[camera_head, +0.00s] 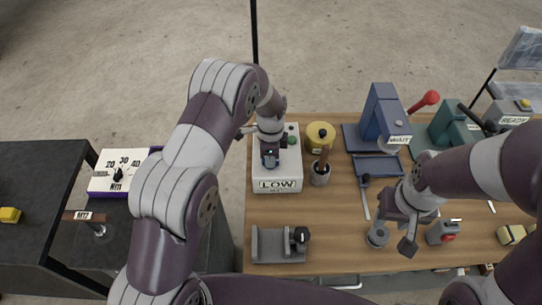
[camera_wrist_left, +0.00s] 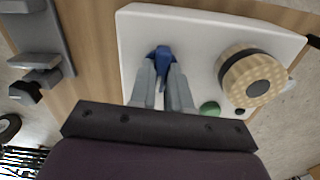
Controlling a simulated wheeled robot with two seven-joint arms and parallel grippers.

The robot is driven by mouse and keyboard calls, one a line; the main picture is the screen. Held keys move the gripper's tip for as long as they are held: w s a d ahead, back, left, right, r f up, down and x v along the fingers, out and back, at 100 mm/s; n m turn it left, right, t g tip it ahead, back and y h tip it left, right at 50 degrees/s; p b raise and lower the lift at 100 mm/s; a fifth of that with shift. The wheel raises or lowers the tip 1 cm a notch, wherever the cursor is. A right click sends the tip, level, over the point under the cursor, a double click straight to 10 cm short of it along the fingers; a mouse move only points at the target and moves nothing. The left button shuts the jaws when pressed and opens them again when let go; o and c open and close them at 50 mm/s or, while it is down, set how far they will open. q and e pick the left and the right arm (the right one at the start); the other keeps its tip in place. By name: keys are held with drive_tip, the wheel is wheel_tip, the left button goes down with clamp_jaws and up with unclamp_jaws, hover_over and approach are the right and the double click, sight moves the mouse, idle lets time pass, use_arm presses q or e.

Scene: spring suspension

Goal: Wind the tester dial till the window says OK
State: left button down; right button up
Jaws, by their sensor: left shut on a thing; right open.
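The tester (camera_head: 292,190) is a white box at the left of the wooden bench, and its window (camera_head: 280,185) reads LOW. In the left wrist view, the tester top (camera_wrist_left: 140,25) carries a tan ribbed dial (camera_wrist_left: 240,85) with a dark band, and a green button (camera_wrist_left: 210,108). My left gripper (camera_head: 270,160) is over the tester; its fingers (camera_wrist_left: 163,75) are shut on a small blue piece (camera_wrist_left: 162,55), apart from the dial. I cannot tell whether this piece is fixed to the tester. My arm hides the dial in the head view. My right gripper (camera_head: 398,228) is open over the bench.
A yellow can (camera_head: 320,133) and a brush pot (camera_head: 320,176) stand right of the tester. A grey fixture (camera_head: 268,247) lies in front. A blue press (camera_head: 383,115) and a green machine (camera_head: 455,125) stand further right. A numbered panel (camera_head: 105,180) is at the left.

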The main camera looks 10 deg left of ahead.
use_arm(q)
drive_tip(key=c, duration=1.1)
unclamp_jaws()
drive_tip(key=shift+w+r, duration=0.1)
drive_tip(key=shift+a, duration=0.1)
wheel_tip(320, 180, up, 13)
drive_tip(key=shift+f+b, duration=0.2)
drive_tip(key=shift+b, duration=0.85)
